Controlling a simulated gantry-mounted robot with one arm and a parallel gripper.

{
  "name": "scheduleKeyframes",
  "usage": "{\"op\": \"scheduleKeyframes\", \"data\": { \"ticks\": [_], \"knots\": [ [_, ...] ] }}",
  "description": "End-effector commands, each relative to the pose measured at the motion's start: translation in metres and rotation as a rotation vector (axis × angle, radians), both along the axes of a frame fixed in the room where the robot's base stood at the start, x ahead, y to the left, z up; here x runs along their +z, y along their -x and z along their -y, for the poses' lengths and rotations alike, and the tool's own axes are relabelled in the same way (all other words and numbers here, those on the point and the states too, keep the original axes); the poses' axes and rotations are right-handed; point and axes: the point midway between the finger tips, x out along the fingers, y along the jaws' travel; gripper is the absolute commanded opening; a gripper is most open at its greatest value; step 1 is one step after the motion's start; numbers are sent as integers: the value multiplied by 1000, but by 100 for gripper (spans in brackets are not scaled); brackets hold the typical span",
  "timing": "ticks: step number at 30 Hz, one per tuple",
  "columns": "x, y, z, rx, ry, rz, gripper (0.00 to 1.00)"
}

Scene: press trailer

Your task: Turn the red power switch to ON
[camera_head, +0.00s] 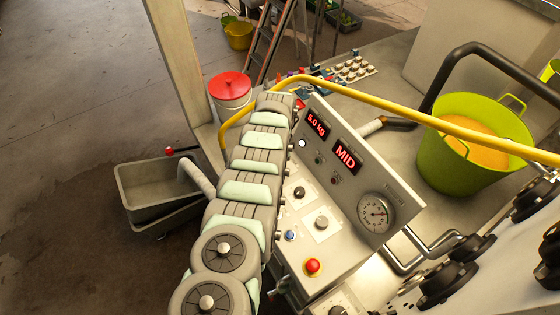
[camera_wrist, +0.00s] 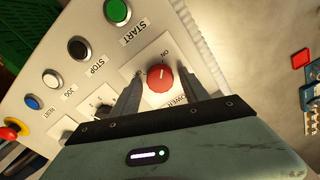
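The red power switch (camera_wrist: 160,77) is a round knob on a white plate on the control panel (camera_wrist: 75,20), in the wrist view. ON is printed above it and POWER below it. A pale mark on the knob points up, roughly toward ON. My gripper (camera_wrist: 161,74) is open, with one finger on each side of the knob. Gaps show between the fingers and the knob; I cannot tell its exact height above the panel. In the head view my arm hides the switch.
Beside the switch are a green START button (camera_wrist: 117,10), a black STOP button (camera_wrist: 78,47) and a red emergency stop (camera_wrist: 12,130). In the head view, a yellow rail (camera_head: 400,113) crosses above the console (camera_head: 395,185). A red-lidded bucket (camera_head: 230,92) stands left of my arm.

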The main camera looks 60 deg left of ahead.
Motion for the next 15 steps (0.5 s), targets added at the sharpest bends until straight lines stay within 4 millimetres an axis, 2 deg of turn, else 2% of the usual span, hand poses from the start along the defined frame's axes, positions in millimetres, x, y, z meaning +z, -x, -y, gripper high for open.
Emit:
{"op": "scheduleKeyframes", "data": {
  "ticks": [10,15],
  "knots": [
    [2,0,0,1,0,0,59],
    [21,-1,-1,0,-2,1,59]
  ]
}}
